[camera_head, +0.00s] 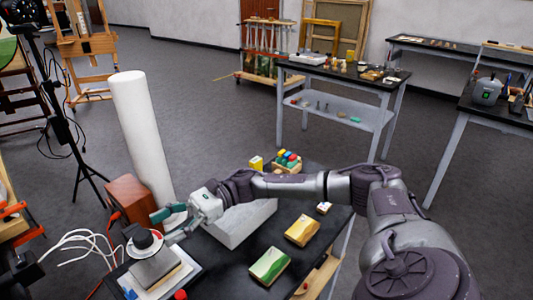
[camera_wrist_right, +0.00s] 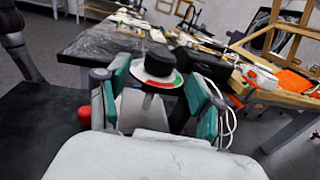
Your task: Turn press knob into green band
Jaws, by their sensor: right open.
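The press (camera_head: 155,264) stands on a white board at the left end of the dark table. Its black knob (camera_head: 143,239) sits on top of a pale round dial; both also show in the wrist view, the knob (camera_wrist_right: 160,60) above the dial. The dial's rim (camera_wrist_right: 158,79) shows a red band and a green band there. Any pointer mark on the knob is too small to tell. My right gripper (camera_head: 162,228) is open beside the knob. In the wrist view its teal fingers stand on either side of the knob and dial, with gaps. My left gripper is not in view.
A tall white cylinder (camera_head: 143,133) and a brown box (camera_head: 131,196) stand behind the press. A pale block (camera_head: 240,222) lies under my right arm. A red knob (camera_head: 181,295) is at the front. Two painted blocks (camera_head: 269,265) (camera_head: 301,230) lie to the right.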

